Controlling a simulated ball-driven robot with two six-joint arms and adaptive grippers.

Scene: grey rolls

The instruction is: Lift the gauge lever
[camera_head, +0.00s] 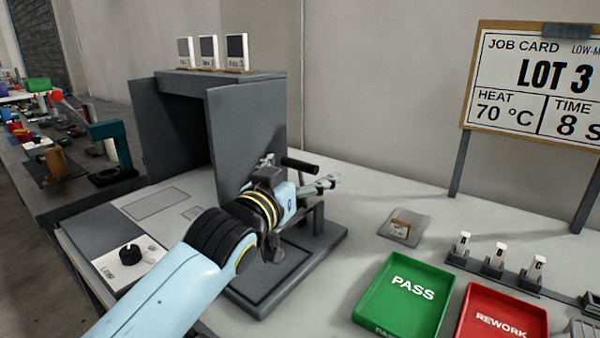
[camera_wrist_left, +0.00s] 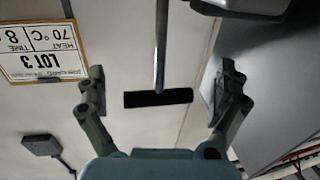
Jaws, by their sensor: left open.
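The gauge lever (camera_head: 300,165) shows as a black bar handle beside the grey cabinet, above a dark base plate (camera_head: 270,283). In the left wrist view the black handle (camera_wrist_left: 150,99) lies crosswise on a thin metal rod. My left gripper (camera_head: 322,184) is just below and right of the handle in the head view and hides much of the gauge. In the wrist view its open fingers (camera_wrist_left: 163,92) stand on either side of the handle, with a gap at each end. I cannot tell the depth between them. My right gripper is not in view.
The open grey cabinet (camera_head: 245,125) stands close behind the lever. A green PASS tray (camera_head: 371,284) and a red REWORK tray (camera_head: 468,299) are at the front right. A job card board (camera_head: 535,85) stands behind.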

